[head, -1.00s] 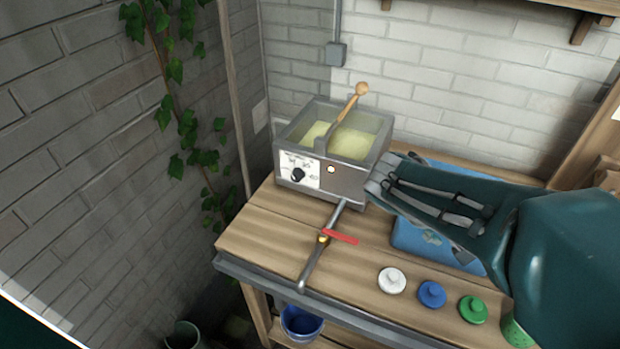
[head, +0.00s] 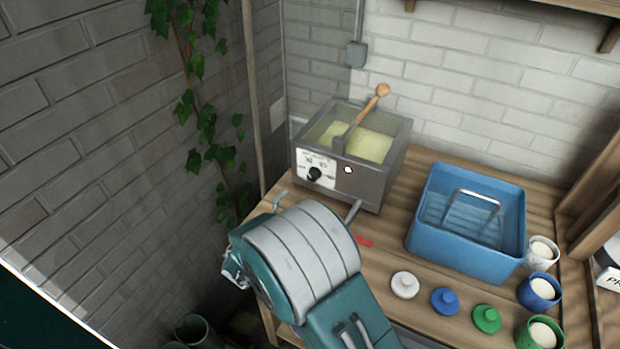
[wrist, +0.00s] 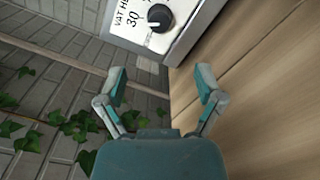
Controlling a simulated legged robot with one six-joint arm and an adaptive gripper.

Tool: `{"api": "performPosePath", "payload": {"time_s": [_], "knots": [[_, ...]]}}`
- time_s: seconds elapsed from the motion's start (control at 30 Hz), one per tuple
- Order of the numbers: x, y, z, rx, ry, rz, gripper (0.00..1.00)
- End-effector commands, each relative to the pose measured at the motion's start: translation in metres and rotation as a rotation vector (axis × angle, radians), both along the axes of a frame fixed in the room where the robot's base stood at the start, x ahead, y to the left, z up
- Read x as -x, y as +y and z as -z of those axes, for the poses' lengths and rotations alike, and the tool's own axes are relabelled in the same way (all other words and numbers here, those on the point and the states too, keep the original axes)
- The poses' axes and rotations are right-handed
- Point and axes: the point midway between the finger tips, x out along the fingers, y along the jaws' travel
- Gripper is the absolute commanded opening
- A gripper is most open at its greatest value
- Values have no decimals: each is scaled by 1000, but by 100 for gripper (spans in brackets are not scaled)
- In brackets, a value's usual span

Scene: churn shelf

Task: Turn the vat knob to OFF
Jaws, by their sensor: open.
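The steel vat (head: 377,178) stands at the back left of the wooden bench, with pale yellow content and a wooden-handled paddle (head: 362,117) in it. Its black knob (head: 315,173) sits on a white dial plate on the front face; a small light glows beside it.
A metal outlet pipe with a red lever (head: 364,241) runs from the vat, partly behind my arm. A blue tub (head: 465,225) stands to the right. White, blue and green lids (head: 445,300) and filled cups (head: 540,290) are at the front. Ivy (head: 205,120) climbs the left wall.

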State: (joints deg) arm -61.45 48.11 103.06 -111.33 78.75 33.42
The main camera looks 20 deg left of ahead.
Motion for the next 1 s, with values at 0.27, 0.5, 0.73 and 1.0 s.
{"api": "performPosePath", "payload": {"time_s": [0.27, 0.5, 0.73, 1.0], "knots": [[-40, -5, 0, -2, -1, 7, 86], [-84, -8, 0, 0, 0, 6, 86], [-105, -10, 0, 0, 1, 5, 86], [-107, -10, 0, 0, 0, 4, 86]]}}
